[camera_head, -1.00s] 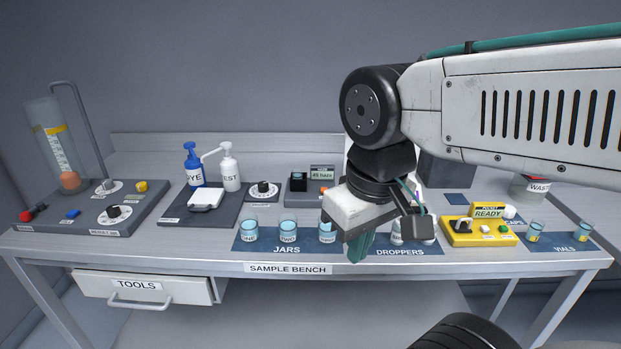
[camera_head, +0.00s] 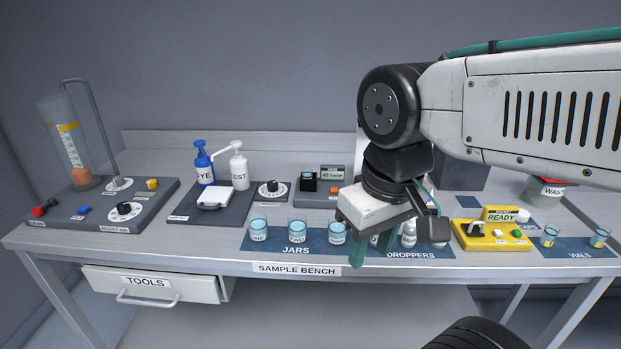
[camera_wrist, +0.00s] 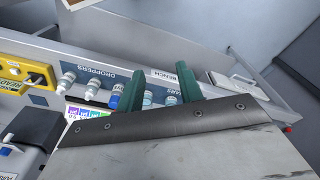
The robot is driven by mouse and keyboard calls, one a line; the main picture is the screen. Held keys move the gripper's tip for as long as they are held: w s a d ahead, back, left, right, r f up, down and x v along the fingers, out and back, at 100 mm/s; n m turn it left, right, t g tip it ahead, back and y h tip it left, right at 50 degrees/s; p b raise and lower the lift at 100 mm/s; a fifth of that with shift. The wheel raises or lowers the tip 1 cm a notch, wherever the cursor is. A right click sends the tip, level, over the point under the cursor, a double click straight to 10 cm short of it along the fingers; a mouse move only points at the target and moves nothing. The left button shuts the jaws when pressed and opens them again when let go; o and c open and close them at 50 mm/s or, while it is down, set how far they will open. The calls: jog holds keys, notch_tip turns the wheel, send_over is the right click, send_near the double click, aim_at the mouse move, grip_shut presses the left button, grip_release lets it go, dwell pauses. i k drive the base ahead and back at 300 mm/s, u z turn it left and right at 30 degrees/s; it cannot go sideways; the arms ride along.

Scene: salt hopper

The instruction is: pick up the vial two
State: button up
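Two small clear vials with yellow marks and bluish contents stand on the blue VIALS mat (camera_head: 558,250) at the right end of the bench. One is the left vial (camera_head: 549,237) and the other is the right vial (camera_head: 599,238). Their labels are too small to read, so I cannot tell which is vial two. My gripper (camera_head: 371,252) is well left of them, above the front of the bench between the jars and the droppers. Its green fingers are apart with nothing held between them. In the wrist view my gripper (camera_wrist: 162,84) is also open, and no vials show there.
Several jars, including the left jar (camera_head: 258,230), stand left of my gripper. White droppers (camera_head: 408,238) stand beside it. A yellow READY device (camera_head: 490,235) lies between the droppers and vials. A WASTE bin (camera_head: 546,190) stands behind the vials.

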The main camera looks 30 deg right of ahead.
aim_at(308, 173)
jog(key=z, duration=0.4)
jog(key=i, duration=0.6)
jog(key=z, duration=0.35)
